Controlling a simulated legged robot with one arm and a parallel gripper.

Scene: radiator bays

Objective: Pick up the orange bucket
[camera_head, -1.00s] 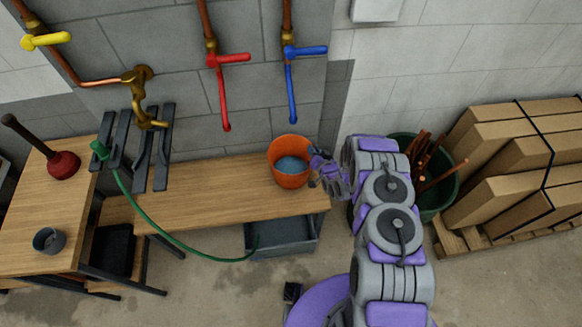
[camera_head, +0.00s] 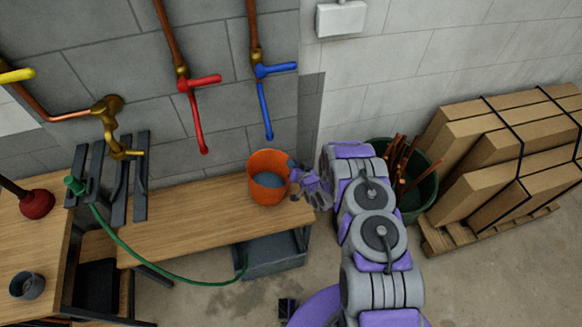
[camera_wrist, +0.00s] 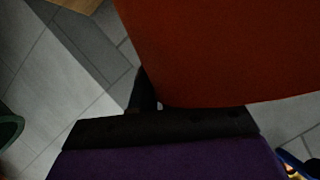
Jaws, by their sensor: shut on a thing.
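The orange bucket (camera_head: 263,190) is near the right end of the wooden bench (camera_head: 190,221), below the blue tap. It looks upright, with something grey-blue inside. My gripper (camera_head: 291,176) is at the bucket's right side and is shut on it, near the rim. In the wrist view the bucket's orange wall (camera_wrist: 225,50) fills the upper right, right up against my dark gripper (camera_wrist: 158,108). Whether the bucket's base touches the bench is hard to tell.
A blue tap (camera_head: 266,100) and a red tap (camera_head: 192,110) hang from the wall above. A green hose (camera_head: 130,248) runs to a grey bin (camera_head: 270,262) under the bench. A green tub (camera_head: 425,192) with copper pipes and boxes (camera_head: 500,160) on a pallet stand to the right.

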